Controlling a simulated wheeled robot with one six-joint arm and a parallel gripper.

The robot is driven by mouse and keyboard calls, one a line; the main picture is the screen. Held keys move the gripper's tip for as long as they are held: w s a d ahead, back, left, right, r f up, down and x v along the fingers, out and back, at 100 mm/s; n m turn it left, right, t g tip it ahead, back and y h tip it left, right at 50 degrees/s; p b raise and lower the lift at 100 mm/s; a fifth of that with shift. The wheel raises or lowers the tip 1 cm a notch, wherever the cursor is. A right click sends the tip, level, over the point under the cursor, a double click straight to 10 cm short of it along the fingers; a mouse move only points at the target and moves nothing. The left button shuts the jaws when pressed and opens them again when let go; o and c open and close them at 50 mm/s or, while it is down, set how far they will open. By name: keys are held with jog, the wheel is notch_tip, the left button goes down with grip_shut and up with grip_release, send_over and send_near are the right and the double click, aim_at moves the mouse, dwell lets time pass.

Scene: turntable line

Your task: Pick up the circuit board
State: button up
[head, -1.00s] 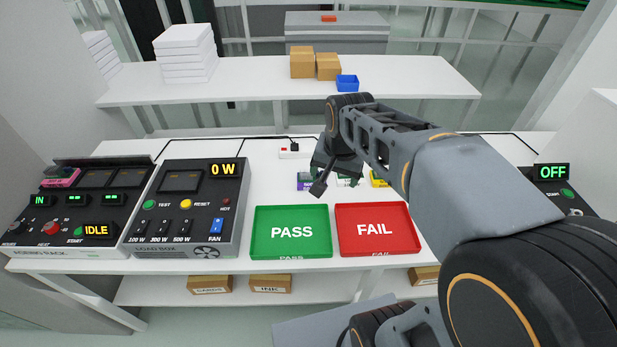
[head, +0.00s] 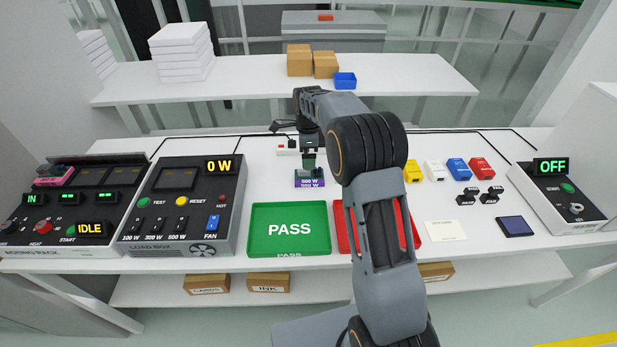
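My gripper (head: 309,152) points down in the head view, above a small purple block (head: 310,181) with a white "560 W" label. A small dark green piece (head: 309,161) shows at the fingertips, just above the purple block; it may be the circuit board, but it is too small to be sure. I cannot tell whether the fingers are open or closed on it. My arm hides the table just right of the gripper.
The green PASS tray (head: 289,252) and red FAIL tray (head: 342,232) are in front; my arm covers much of FAIL. The load box (head: 190,210) stands left. Small coloured bins (head: 458,169), a dark blue panel (head: 515,226) and a switch box (head: 560,200) lie right.

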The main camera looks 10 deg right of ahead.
aim_at(308, 172)
jog(key=shift+d+f+p, duration=0.1)
jog(key=shift+f+p, duration=0.2)
jog(key=shift+f, duration=4.3)
jog(key=shift+c, duration=0.2)
jog(key=c, duration=1)
jog(key=shift+w+r, duration=0.1)
